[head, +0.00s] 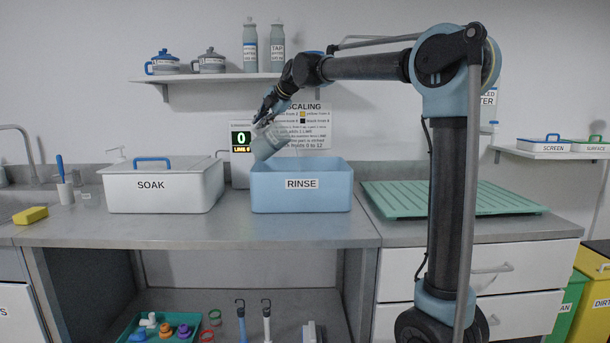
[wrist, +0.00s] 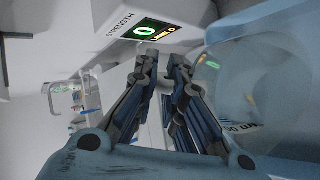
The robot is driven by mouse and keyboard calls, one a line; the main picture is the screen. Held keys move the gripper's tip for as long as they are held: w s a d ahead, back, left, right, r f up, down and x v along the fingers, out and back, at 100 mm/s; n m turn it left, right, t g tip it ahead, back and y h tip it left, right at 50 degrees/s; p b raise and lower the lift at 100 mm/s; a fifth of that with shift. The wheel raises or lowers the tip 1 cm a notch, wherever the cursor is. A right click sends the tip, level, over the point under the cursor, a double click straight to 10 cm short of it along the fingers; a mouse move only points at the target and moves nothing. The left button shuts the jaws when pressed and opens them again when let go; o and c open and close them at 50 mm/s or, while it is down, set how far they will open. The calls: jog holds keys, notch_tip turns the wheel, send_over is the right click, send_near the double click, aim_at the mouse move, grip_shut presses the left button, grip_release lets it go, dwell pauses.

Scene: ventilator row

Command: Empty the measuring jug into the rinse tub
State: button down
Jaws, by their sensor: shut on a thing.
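My gripper (head: 265,115) is shut on the measuring jug (head: 268,144), a grey see-through vessel, at its upper left side. The jug is tilted and is held over the left part of the blue tub labelled RINSE (head: 302,196). Its lower end is close to the tub's rim; I cannot tell if they touch. In the wrist view the fingers (wrist: 160,75) stand close together, with the clear jug (wrist: 270,95) at the right and blue tub surfaces behind it. The inside of the tub is hidden, and I cannot make out any liquid in the jug.
The lidded white SOAK tub (head: 150,196) stands left of the rinse tub. A display (head: 241,138) behind reads 0. A green draining mat (head: 450,200) lies to the right. A shelf (head: 220,77) with teapots and bottles hangs above. The counter front is clear.

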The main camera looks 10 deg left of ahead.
jog(key=shift+d+r+y+p, duration=0.15)
jog(key=shift+d+y+p, duration=0.75)
jog(key=shift+p, duration=0.9)
dwell(0.8)
jog(key=shift+d+m+t, duration=0.15)
jog(key=shift+m+t, duration=0.15)
